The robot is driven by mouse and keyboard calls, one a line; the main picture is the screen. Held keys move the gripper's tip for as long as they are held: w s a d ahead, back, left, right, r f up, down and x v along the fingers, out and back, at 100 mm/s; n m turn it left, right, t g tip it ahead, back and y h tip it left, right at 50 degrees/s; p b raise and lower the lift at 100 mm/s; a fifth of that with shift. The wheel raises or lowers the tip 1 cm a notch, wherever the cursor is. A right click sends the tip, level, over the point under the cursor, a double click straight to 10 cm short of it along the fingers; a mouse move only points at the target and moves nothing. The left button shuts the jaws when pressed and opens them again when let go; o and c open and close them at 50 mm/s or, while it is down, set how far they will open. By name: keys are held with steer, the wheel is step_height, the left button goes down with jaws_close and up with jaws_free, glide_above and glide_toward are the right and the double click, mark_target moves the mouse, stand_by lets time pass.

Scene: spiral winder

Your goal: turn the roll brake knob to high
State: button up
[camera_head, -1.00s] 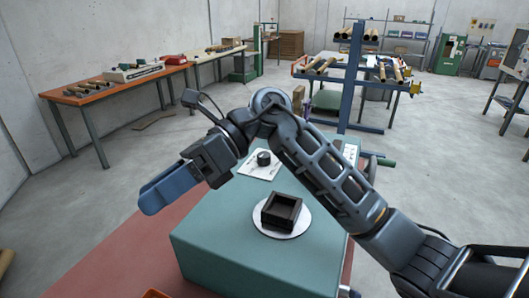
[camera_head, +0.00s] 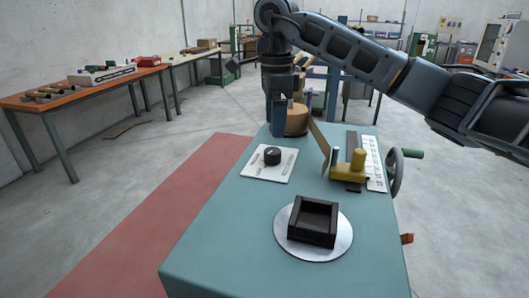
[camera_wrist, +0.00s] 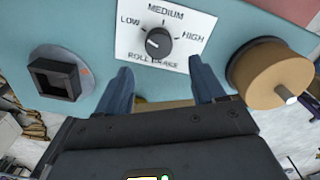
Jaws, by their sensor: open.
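The black roll brake knob (camera_head: 272,155) sits on a white label plate (camera_head: 260,174) on top of the teal machine. In the wrist view the knob (camera_wrist: 158,42) is surrounded by LOW at upper left, MEDIUM above and HIGH at right. A pale mark shows on the left part of its face, on the LOW side; its exact angle is hard to tell. My gripper (camera_head: 279,124) points down past the far edge of the plate. In the wrist view my gripper's blue fingers (camera_wrist: 160,78) are spread apart and empty, with the knob beyond their tips, not touched.
A brown roll (camera_head: 297,120) stands close beside my gripper. A yellow guide (camera_head: 349,168) with a scale and a handwheel (camera_head: 396,172) is to the right. A black square holder (camera_head: 314,222) on a pale disc is at the front. The teal top left of it is bare.

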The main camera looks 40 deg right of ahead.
mark_target(274, 150)
step_height(274, 150, down, 8)
steer(key=shift+r+p, duration=0.2)
steer(key=shift+p, duration=0.3)
steer(key=c, duration=1.1)
